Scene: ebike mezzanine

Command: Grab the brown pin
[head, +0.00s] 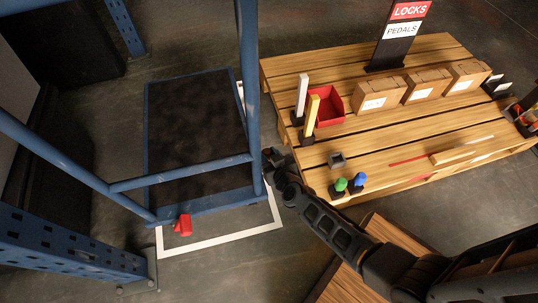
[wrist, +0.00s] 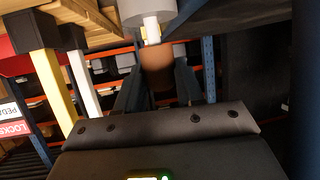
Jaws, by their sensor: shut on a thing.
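The brown pin (wrist: 157,66) shows in the wrist view as a short brown cylinder between the two dark fingers of my gripper (wrist: 157,88). The fingers are closed on its sides. Just beyond it, at the top of the wrist view, are a white stem and a grey round part (wrist: 148,10); I cannot tell whether they join the pin. In the head view my gripper (head: 270,160) is beside the blue cart's post, at the left edge of the wooden table, and the pin cannot be made out there.
The blue cart (head: 195,140) with its upright post stands close left of my gripper. The slatted table (head: 400,140) holds a red bin (head: 325,106), cardboard boxes (head: 425,85), yellow and white posts, and green and blue pegs (head: 349,184). A red block (head: 182,225) is at the cart's near edge.

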